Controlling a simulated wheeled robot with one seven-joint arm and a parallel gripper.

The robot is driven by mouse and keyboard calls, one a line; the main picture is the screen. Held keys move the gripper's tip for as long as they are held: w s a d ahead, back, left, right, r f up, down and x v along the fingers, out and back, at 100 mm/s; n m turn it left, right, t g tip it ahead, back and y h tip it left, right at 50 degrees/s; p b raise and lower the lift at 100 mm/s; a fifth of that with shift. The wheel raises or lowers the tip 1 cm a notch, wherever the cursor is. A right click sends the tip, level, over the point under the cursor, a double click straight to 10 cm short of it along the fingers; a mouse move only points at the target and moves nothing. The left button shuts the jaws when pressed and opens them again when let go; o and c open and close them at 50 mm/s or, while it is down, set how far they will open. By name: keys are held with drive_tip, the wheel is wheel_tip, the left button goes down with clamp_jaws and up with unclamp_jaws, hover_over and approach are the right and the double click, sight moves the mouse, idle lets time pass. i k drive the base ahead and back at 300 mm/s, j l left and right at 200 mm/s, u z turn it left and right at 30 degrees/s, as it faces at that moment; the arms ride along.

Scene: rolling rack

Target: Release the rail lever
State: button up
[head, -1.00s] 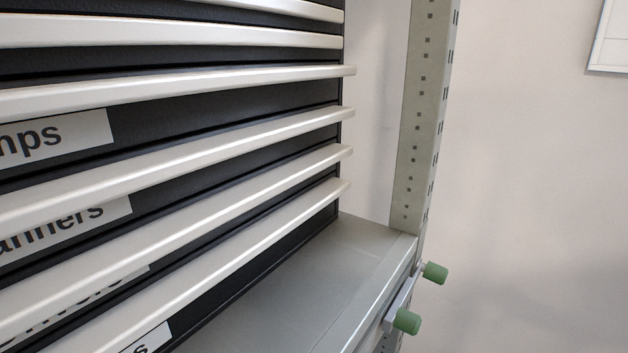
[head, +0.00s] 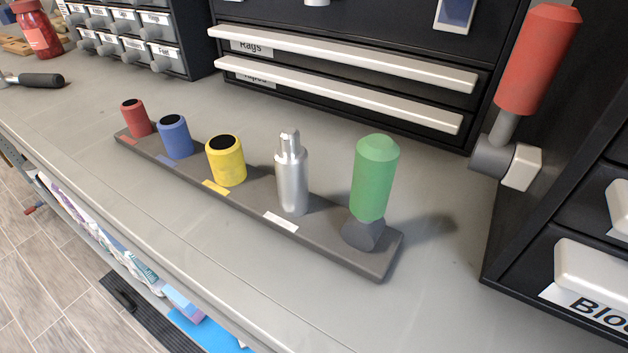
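A dark rail (head: 385,262) lies on the grey worktop. At its right end a green-handled lever (head: 375,178) stands nearly upright on a dark round pivot (head: 363,232). Along the rail stand a red cylinder (head: 135,118), a blue cylinder (head: 175,137), a yellow cylinder (head: 226,160) and a silver stepped piece (head: 291,175). Coloured tags lie in front of the pieces. A second lever, with a red handle (head: 536,60), points up on the side of the dark cabinet at right. My gripper is not in view.
The grey worktop (head: 300,315) is clear in front of the rail. Behind stand drawer units with white handles (head: 340,95) and a small-drawer cabinet (head: 140,30). A labelled drawer cabinet (head: 520,255) closes off the right. A black-handled tool (head: 40,80) lies at far left.

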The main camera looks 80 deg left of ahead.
sight(377, 155)
drive_tip(key=u, duration=1.35)
